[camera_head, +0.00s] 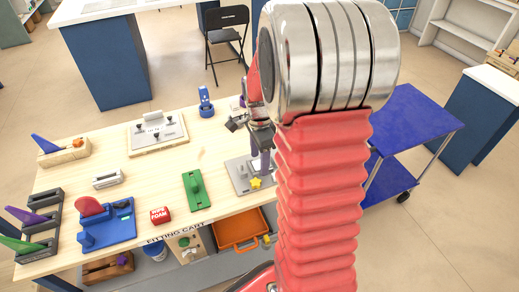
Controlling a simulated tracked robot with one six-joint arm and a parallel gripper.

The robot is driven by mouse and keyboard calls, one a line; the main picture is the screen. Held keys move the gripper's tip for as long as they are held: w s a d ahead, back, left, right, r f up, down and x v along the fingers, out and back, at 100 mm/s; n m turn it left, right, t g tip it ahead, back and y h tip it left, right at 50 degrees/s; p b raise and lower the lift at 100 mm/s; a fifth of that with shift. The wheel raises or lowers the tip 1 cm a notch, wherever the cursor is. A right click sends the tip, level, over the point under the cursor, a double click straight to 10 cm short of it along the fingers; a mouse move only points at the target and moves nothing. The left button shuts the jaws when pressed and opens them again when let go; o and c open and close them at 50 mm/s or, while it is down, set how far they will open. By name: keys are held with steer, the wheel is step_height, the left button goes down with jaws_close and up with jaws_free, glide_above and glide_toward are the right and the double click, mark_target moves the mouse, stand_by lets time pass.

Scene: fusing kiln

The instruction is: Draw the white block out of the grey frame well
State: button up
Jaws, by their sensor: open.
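My gripper (255,137) is over the table's right part, just above the grey plate. It is open, partly hidden by my wrist, and seems empty.
A green block (195,190), red foam piece (160,215), blue fixture (108,226) and pale board with knobs (157,133) lie on the table. A dark rack (41,226) stands at the left edge. A blue cart (405,118) is at the right.

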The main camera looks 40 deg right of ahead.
mark_target(259, 164)
steer(key=shift+f, duration=0.65)
steer(key=shift+c, duration=0.3)
steer(key=c, duration=1.1)
steer(key=shift+r, duration=0.95)
stand_by(0.7)
steer(key=shift+r, duration=0.35)
steer(key=shift+r, duration=0.85)
steer(key=shift+r, duration=3.65)
